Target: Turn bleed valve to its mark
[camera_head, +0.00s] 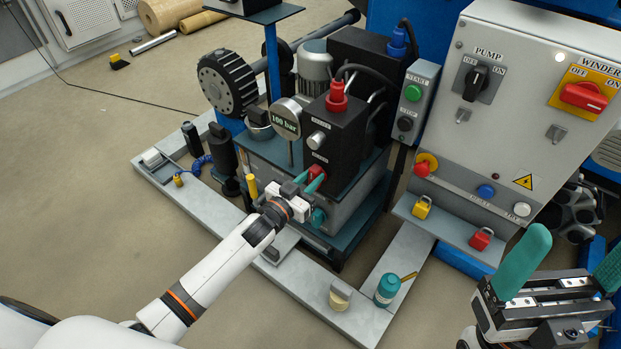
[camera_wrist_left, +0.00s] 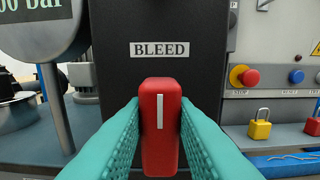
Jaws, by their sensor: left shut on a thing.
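The red bleed valve knob (camera_wrist_left: 160,145) is on the dark block under the BLEED label (camera_wrist_left: 158,49) in the left wrist view. Its white line points straight up. My left gripper (camera_wrist_left: 160,140) is shut on the knob, with one teal finger on each side. In the head view the knob (camera_head: 316,171) shows small at the front of the black block (camera_head: 345,135), with my left gripper (camera_head: 315,184) at it. No separate target mark is clear in either view. My right gripper (camera_head: 562,275) is open and empty at the lower right, its teal fingers wide apart.
A 100 bar gauge (camera_head: 286,119) stands left of the block. The control cabinet (camera_head: 535,105) with switches is at the right, with yellow (camera_head: 421,207) and red (camera_head: 481,239) padlocks on its ledge. A teal bottle (camera_head: 387,290) stands on the grey frame in front.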

